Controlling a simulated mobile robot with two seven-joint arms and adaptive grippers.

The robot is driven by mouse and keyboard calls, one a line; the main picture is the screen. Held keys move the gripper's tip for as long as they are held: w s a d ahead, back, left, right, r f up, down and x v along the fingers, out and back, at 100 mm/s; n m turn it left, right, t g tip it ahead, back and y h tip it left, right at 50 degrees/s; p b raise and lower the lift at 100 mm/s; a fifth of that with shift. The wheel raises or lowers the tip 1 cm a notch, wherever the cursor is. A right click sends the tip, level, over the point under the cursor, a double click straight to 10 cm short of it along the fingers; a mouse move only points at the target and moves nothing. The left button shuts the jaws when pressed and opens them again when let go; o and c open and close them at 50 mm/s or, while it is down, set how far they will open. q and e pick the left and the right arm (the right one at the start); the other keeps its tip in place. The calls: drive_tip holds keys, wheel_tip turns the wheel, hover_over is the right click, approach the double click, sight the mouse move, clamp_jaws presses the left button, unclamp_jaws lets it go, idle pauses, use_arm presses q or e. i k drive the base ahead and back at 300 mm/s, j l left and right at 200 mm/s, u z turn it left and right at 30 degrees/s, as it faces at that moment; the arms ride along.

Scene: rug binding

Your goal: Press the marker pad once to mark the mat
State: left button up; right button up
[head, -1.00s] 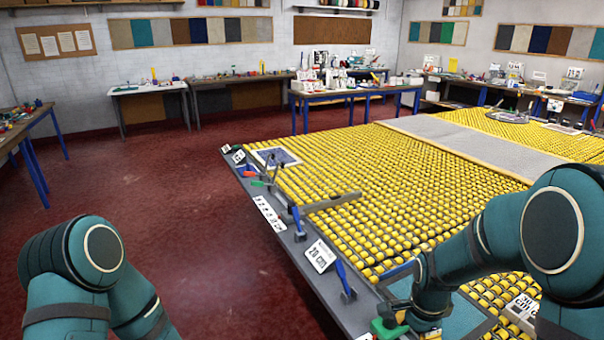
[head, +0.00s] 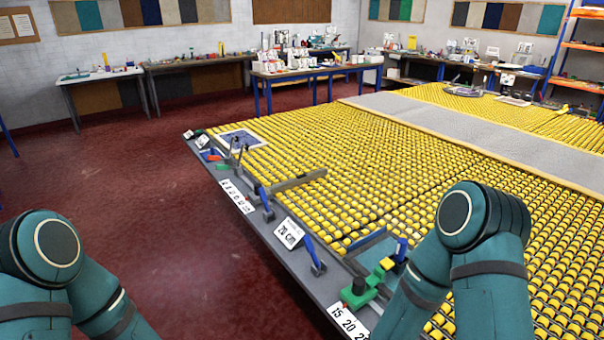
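Both of my arms show only as teal links, at the lower left and the lower right; neither gripper is in view. A small dark blue mat with a pale border (head: 238,139) lies on the yellow roller table (head: 330,150) near its far left corner. A green block (head: 358,292) with yellow and blue parts beside it stands on the table's grey near edge, just left of my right arm. I cannot tell which item is the marker pad. My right arm hides part of the table's near right.
Along the grey edge stand a "20 cm" card (head: 289,233), a blue lever (head: 313,254), a number strip (head: 236,196) and a grey bar (head: 297,181). A grey strip (head: 450,132) crosses the rollers. Red floor (head: 130,210) is open to the left.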

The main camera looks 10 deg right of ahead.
sight(389, 263)
drive_tip(key=z, duration=0.35)
drive_tip(key=j+z, duration=0.15)
drive_tip(key=z, duration=0.2)
drive_tip(key=j+z, duration=0.1)
drive_tip(key=z, duration=0.3)
